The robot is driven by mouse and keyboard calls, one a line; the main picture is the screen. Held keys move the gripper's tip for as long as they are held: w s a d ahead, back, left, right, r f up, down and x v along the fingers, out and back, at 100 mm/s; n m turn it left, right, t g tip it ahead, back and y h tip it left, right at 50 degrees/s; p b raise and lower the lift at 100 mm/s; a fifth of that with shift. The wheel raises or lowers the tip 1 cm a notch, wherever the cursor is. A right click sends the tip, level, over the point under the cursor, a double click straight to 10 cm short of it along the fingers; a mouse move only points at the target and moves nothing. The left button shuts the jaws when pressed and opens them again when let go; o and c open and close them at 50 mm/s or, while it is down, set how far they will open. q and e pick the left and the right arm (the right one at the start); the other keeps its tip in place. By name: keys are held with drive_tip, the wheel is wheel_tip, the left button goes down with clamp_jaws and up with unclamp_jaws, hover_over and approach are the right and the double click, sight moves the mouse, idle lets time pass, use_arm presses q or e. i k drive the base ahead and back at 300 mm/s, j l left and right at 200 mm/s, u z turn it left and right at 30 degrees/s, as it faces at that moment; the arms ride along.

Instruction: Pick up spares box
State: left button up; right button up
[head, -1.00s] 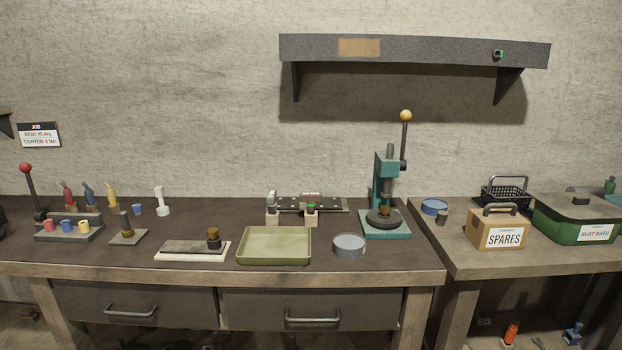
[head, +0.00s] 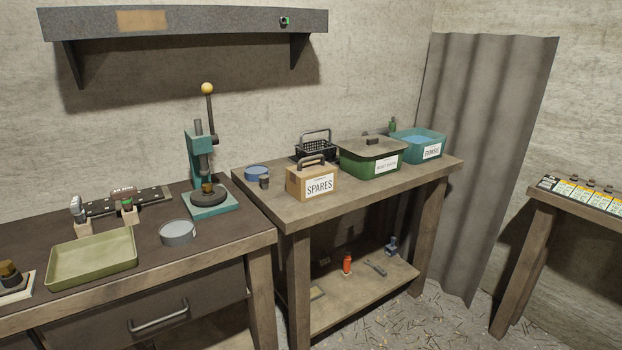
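The spares box (head: 319,186) is a light brown box with a white "SPARES" label on its front and a dark handle on top. It stands upright near the front edge of the second bench (head: 370,194), left of the green rust bath container. Neither of my grippers shows in the head view.
A small dark cup (head: 264,182) and a blue round dish (head: 257,173) are left of the box. A black wire basket (head: 315,150) stands behind it. The green rust bath (head: 370,160) and teal rinse tub (head: 420,145) are to the right. Floor (head: 440,315) has scattered shavings.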

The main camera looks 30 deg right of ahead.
sight(306, 181)
drive_tip(key=i+l+z, duration=0.15)
drive_tip(key=l, duration=0.25)
drive_tip(key=i+l+z, duration=0.1)
drive_tip(key=l, duration=0.25)
drive_tip(key=i+l+z, duration=0.25)
drive_tip(key=i+l, duration=0.2)
drive_tip(key=l, duration=0.2)
